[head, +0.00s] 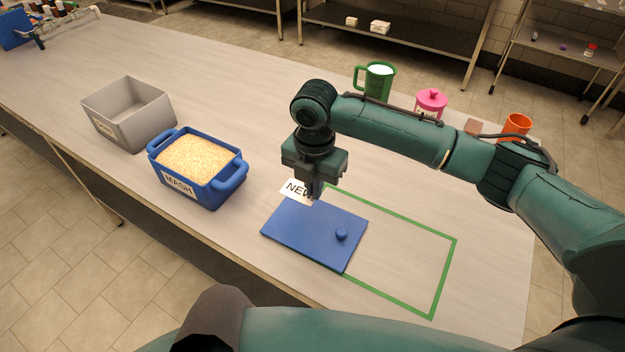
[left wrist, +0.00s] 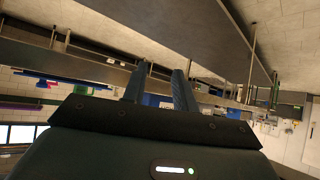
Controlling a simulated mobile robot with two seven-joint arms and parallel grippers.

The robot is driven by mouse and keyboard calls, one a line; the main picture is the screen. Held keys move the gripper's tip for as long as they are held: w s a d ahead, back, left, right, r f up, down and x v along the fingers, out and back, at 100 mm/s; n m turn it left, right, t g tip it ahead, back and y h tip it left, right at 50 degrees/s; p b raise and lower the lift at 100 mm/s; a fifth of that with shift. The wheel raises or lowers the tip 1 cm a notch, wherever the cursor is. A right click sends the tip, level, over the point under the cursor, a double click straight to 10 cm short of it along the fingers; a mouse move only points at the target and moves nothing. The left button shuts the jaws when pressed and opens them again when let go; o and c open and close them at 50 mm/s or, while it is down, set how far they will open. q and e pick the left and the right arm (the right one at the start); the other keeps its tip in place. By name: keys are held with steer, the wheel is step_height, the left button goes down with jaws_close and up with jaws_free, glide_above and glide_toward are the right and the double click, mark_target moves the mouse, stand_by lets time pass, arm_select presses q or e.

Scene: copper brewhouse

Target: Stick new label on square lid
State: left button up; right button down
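A blue square lid (head: 300,236) with a small round knob lies flat on the table, over the left part of a green outline (head: 447,270). My right gripper (head: 316,194) points down above the lid's far edge. It is shut on a white label reading "NEW" (head: 293,188), whose right end is hidden by the fingers. The label is at the lid's far edge; I cannot tell if it touches the lid. My left gripper (left wrist: 160,90) shows in the left wrist view with its fingers apart and nothing between them, away from the lid.
A blue tub marked "MASH" (head: 184,186) full of grain and an empty grey bin (head: 97,117) stand left of the lid. A green mug (head: 380,84), a pink lidded pot (head: 431,100) and an orange cup (head: 515,126) stand behind my right arm. The outline's right part is bare.

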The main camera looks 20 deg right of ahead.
mark_target(314, 225)
steer(key=shift+s, duration=0.1)
steer(key=shift+f+b, duration=1.5)
steer(key=shift+f, duration=3.1)
steer(key=shift+f, duration=0.55)
steer(key=c, duration=2.1)
jaws_free()
steer(key=shift+o, duration=2.6)
steer(key=shift+r, duration=0.1)
step_height(314, 225, up, 13)
steer(key=shift+r+b, duration=0.1)
steer(key=shift+b, duration=0.25)
